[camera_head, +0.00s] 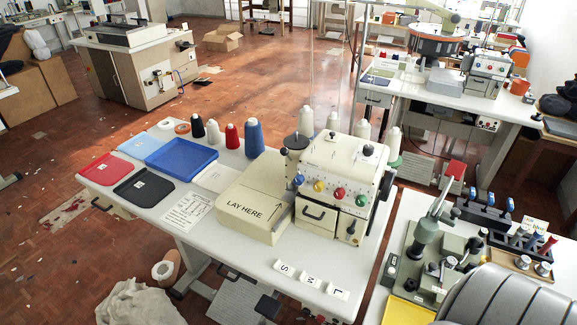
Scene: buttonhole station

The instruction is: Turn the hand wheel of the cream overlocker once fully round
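The cream overlocker (345,157) stands on the white table in the middle of the camera_head view. Its front has several coloured dials, a dark handle and a small black knob. At its right side a narrow rounded edge (386,186) shows; I cannot tell whether this is the hand wheel. A dark disc (297,141) sits at its upper left. A cream box marked "LAY HERE" (243,209) adjoins its left side.
Thread cones (254,139) stand behind the overlocker. A blue tray (181,155) and a black mat (144,186) lie left. Small S, M and L blocks (310,280) lie in front.

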